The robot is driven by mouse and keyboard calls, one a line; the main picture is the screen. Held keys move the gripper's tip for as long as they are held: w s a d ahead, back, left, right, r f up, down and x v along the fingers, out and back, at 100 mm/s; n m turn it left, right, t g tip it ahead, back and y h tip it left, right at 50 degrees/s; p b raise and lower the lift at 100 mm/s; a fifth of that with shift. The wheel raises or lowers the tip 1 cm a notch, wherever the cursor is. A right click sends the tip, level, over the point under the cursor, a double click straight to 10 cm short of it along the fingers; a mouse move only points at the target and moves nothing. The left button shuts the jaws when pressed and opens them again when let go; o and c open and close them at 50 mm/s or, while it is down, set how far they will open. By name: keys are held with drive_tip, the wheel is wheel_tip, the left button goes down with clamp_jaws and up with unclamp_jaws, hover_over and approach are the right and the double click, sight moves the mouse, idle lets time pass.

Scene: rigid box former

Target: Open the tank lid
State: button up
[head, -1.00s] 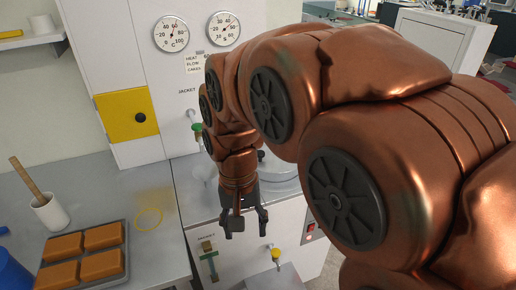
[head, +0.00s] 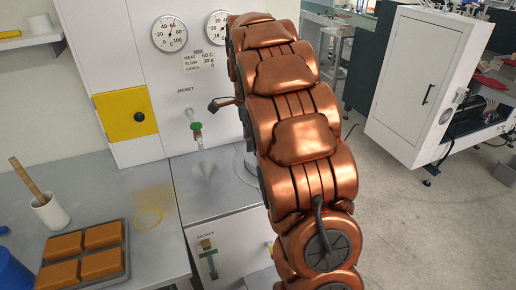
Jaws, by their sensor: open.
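The tank lid (head: 240,168) is a round grey metal disc on the counter top, and only its left edge shows; my copper arm hides the rest. My gripper (head: 222,104) is mostly hidden behind the arm. One dark finger sticks out to the left, in front of the white panel, above and to the left of the lid in the picture. The jaws are open and apart from the lid, with nothing seen in them. Whether the lid has a handle is hidden.
A white cabinet (head: 415,88) stands right; grey floor is open there.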

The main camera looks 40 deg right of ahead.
drive_tip(key=w+d+m, duration=0.1)
drive_tip(key=d, duration=0.1)
drive_tip(key=w+d+f+m, duration=0.1)
drive_tip(key=w+d+m, duration=0.1)
drive_tip(key=w+d+f+m, duration=0.1)
drive_tip(key=d, duration=0.1)
drive_tip(key=shift+w+d+f+m, duration=0.15)
drive_tip(key=shift+w+d+m, duration=0.15)
drive_tip(key=shift+w+d, duration=0.1)
drive_tip(key=shift+f+p, duration=1.25)
drive_tip(key=shift+f, duration=2.6)
clamp_jaws()
